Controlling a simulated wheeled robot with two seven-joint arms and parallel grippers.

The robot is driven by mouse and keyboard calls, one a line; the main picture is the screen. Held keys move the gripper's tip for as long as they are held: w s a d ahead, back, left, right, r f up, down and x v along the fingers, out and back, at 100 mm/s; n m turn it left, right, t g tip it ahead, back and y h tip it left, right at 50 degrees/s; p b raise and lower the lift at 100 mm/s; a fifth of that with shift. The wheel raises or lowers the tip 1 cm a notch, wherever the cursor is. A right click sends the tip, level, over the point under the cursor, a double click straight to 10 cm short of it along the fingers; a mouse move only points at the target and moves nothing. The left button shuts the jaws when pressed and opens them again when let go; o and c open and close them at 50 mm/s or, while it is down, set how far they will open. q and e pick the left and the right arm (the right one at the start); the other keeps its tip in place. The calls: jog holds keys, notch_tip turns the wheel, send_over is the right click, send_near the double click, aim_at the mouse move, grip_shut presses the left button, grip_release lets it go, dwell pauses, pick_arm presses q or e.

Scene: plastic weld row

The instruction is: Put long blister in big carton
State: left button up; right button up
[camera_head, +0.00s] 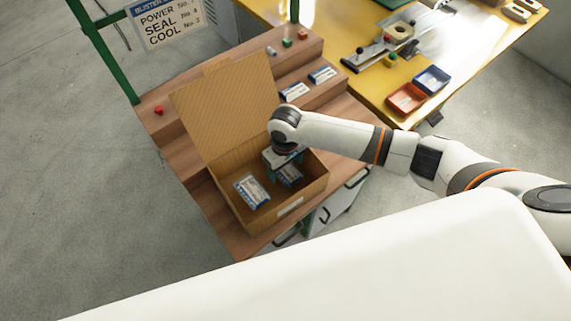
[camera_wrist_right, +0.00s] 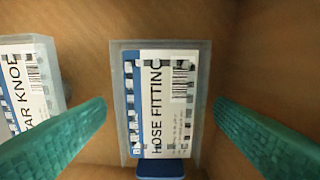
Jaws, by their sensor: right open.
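The big carton (camera_head: 315,190) stands open on the wooden bench, its tall flap (camera_head: 222,108) raised at the back. A clear blister with a blue and white card reading HOSE FITTING (camera_wrist_right: 165,100) lies inside, partly hidden under my right gripper (camera_head: 284,161) in the head view. My right gripper is open, and in the wrist view its green fingers (camera_wrist_right: 160,130) stand on both sides of this blister with gaps. A second blister (camera_head: 252,191) lies to its left in the carton, partly seen in the wrist view (camera_wrist_right: 30,85). My left gripper is not in view.
Two more blister packs (camera_head: 294,91) (camera_head: 322,75) lie on the bench's stepped shelf behind the carton. A yellow table (camera_head: 350,20) holds red (camera_head: 405,99) and blue (camera_head: 431,79) bins.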

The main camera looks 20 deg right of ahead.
notch_tip(320, 180, up, 12)
jog(key=shift+r, duration=0.2)
jog(key=shift+f, duration=0.1)
dwell(0.7)
